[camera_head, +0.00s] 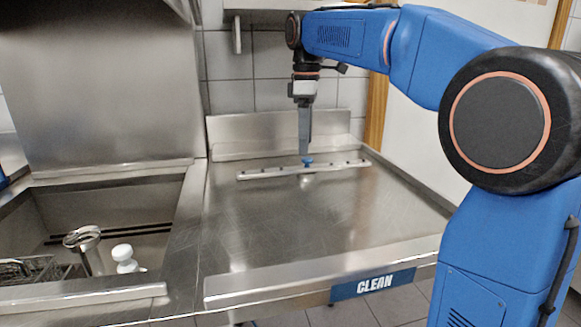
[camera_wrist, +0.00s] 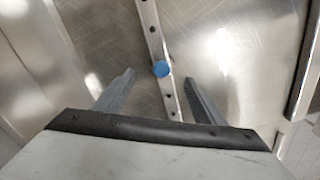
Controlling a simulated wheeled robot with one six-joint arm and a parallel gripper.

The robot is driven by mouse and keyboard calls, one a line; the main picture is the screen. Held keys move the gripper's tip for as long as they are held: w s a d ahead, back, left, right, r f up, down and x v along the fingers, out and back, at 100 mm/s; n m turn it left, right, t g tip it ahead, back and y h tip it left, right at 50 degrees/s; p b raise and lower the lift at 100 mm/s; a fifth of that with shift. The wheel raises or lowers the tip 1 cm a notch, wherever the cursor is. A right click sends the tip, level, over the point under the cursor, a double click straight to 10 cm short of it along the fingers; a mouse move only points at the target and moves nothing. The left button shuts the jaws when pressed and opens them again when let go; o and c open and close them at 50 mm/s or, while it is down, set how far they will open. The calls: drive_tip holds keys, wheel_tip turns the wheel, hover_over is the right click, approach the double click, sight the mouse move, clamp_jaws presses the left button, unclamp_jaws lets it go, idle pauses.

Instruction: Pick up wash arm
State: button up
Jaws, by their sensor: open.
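The wash arm (camera_head: 265,172) is a long, flat metal bar with several small holes and a blue hub (camera_head: 307,160) at its middle. It lies on the steel counter, toward the back. In the wrist view the wash arm (camera_wrist: 152,38) runs from the top edge down between my fingers, with its blue hub (camera_wrist: 161,69) just beyond the fingertips. My gripper (camera_head: 305,155) points down over the middle of the bar, close to the hub. In the wrist view my gripper (camera_wrist: 158,78) is open, one finger on each side of the bar. The bar's lower part is hidden by the gripper body.
The steel counter (camera_head: 300,225) is otherwise clear, with a raised back edge (camera_head: 240,137) behind the bar. A front rail bears a blue CLEAN sign (camera_head: 373,284). At left a sink (camera_head: 110,200) holds a metal fitting (camera_head: 82,237), a white bottle-like object (camera_head: 124,256) and a wire rack (camera_head: 28,270).

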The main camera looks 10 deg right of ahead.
sight(307, 158)
wheel_tip(307, 158, down, 2)
drive_tip(key=shift+a+f, duration=0.1)
drive_tip(key=shift+s+d+f, duration=0.15)
drive_tip(key=shift+f, duration=1.15)
drive_tip(key=shift+s+d+f, duration=0.1)
drive_tip(key=shift+d+f, duration=0.05)
drive_tip(key=shift+f, duration=1.15)
drive_tip(key=c, duration=1.4)
drive_tip(key=shift+r, duration=0.1)
